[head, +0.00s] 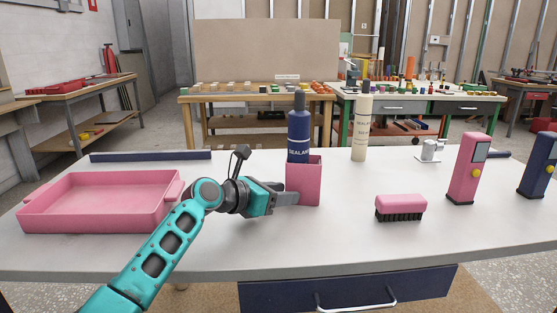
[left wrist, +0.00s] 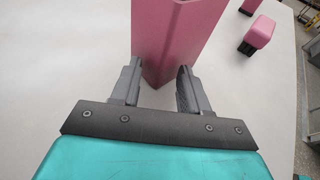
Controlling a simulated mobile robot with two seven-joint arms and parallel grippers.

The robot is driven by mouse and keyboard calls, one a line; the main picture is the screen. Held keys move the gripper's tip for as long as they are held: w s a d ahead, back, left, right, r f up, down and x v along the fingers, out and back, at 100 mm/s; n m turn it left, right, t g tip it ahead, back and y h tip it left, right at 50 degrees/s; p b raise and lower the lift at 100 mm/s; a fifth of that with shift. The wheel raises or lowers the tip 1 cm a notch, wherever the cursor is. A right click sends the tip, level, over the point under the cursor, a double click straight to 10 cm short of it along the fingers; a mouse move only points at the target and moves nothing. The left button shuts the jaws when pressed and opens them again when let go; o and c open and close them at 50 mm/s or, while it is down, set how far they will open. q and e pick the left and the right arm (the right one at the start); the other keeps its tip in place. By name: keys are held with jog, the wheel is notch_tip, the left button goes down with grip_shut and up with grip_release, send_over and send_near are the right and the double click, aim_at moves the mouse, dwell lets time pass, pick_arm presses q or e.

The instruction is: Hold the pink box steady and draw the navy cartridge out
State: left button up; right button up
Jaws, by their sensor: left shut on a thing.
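The pink box (head: 304,185) stands upright on the table, in the middle of the head view. The navy cartridge (head: 299,133), marked with sealant lettering, stands upright in it with its upper body and nozzle above the rim. Its lower part is hidden by the box. My left gripper (head: 287,198) reaches in from the left, low on the box. In the left wrist view its two fingers (left wrist: 159,85) lie on either side of the pink box (left wrist: 172,35), shut on it. The cartridge cannot be made out there. My right gripper is not in view.
A pink tray (head: 100,215) lies at the left. A cream cartridge (head: 361,128) stands behind the box to the right. A pink brush (head: 400,207), a pink device (head: 466,170) and a navy device (head: 538,165) are at the right. The table (head: 330,240) is bare in front of the box.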

pick_arm(q)
grip_shut()
jog(key=o, duration=0.9)
grip_release()
